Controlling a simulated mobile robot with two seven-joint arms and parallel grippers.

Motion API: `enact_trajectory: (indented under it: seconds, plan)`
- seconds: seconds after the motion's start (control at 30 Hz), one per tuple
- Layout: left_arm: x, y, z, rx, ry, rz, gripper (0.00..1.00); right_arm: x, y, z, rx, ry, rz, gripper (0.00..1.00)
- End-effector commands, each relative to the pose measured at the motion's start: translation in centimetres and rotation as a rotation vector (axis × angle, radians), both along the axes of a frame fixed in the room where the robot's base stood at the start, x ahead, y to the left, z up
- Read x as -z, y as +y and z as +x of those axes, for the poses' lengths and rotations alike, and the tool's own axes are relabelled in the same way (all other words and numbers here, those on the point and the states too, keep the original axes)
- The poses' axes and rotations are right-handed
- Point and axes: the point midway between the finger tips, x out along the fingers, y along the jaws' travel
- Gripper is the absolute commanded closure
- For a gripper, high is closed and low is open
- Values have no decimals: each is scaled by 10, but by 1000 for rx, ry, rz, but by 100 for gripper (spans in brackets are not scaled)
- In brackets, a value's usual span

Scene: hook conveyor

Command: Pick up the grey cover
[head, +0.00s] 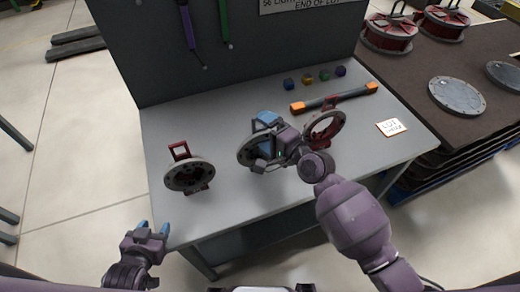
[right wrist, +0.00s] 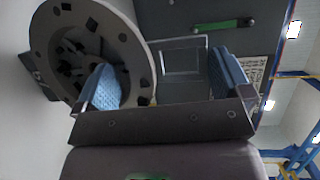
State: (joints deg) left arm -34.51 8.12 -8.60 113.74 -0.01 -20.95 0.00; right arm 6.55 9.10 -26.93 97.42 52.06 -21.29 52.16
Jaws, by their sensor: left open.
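The grey cover (head: 244,155), a ring with dark holes, is at the middle of the bench, partly hidden by my right gripper (head: 264,143). It fills the upper left of the right wrist view (right wrist: 44,38), with a grey rectangular handle (right wrist: 183,60) beside it. My right gripper is open, its blue fingers (right wrist: 165,82) apart on either side of the handle; I cannot tell whether they touch it. My left gripper (head: 152,229) is open and empty in front of the bench's left front corner.
A ring with a dark red handle (head: 184,177) stands left on the bench, and a red ring (head: 325,128) right. Grey discs (head: 457,96) lie on the dark table.

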Motion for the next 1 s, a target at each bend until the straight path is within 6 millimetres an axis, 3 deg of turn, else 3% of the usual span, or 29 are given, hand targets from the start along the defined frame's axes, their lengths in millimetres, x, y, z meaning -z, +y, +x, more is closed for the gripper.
enact_trajectory:
  seconds: [0.07, 0.4, 0.77, 0.8, 1.0]
  plan:
    - [0, 0, 0, 0, 0, 0, 50, 0, 0, 0, 0, 1, -1, 17]
    - [1, 0, 0, 0, 1, 0, 50, 4, -1, -1, -1, 6, -5, 68]
    - [-2, 1, -1, 0, 3, 0, 50, -3, -1, -1, -2, 7, -9, 69]
    - [-3, 0, -1, 0, 3, 0, 50, -8, -1, -1, -2, 5, -7, 78]
    - [-11, 1, -3, -1, 7, 1, 50, -50, 0, 0, 0, -2, -1, 78]
